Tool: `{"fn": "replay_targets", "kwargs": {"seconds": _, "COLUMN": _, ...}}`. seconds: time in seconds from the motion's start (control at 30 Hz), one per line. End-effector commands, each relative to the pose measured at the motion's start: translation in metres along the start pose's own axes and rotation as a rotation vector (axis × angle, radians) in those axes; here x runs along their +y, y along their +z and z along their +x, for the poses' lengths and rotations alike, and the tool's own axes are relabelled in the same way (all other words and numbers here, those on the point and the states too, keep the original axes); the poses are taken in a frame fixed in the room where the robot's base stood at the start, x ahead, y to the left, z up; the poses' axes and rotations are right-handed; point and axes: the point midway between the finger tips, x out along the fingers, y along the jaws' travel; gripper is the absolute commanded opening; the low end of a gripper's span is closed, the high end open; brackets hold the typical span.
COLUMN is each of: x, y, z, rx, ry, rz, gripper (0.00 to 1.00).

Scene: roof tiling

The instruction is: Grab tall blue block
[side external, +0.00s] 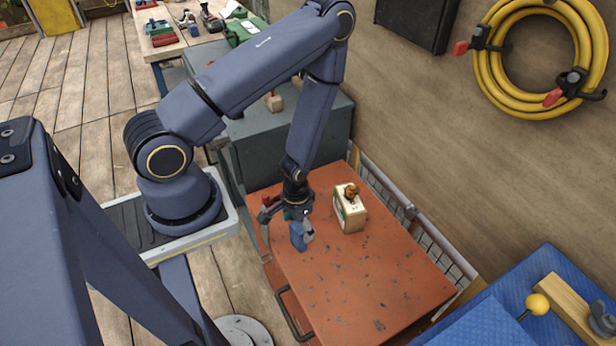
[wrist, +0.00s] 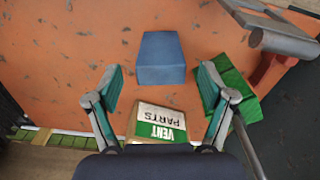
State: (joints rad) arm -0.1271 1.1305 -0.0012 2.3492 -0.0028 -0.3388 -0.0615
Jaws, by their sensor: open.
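The blue block (wrist: 162,58) lies on the orange tabletop in the wrist view, just past my fingertips and between their lines. In the side external view the blue block (side external: 299,237) is right below my gripper (side external: 291,219), which partly covers it. In the wrist view my gripper (wrist: 160,76) is open, with a finger on each side and nothing held. Whether the fingers reach down beside the block I cannot tell. A green block (wrist: 238,84) lies beside and partly behind the right finger.
A box marked "VENT PARTS" (wrist: 160,122) is low between the fingers in the wrist view. A beige box (side external: 350,212) with a brown piece on top stands right of my gripper. A grey metal tool (wrist: 272,36) is at upper right. The front of the orange tabletop (side external: 365,290) is clear.

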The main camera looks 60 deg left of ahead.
Motion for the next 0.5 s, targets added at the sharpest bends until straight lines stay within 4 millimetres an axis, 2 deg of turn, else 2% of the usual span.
{"fn": "replay_targets", "kwargs": {"seconds": 0.1, "x": -0.001, "y": 0.001, "z": 0.021, "rx": -0.004, "ry": 0.0, "rz": -0.001, "gripper": 0.81}}
{"fn": "replay_targets", "kwargs": {"seconds": 0.23, "x": -0.001, "y": 0.0, "z": 0.037, "rx": -0.002, "ry": 0.0, "rz": 0.0, "gripper": 0.81}}
{"fn": "replay_targets", "kwargs": {"seconds": 0.5, "x": -0.001, "y": -0.001, "z": 0.042, "rx": 0.0, "ry": 0.0, "rz": 0.0, "gripper": 0.81}}
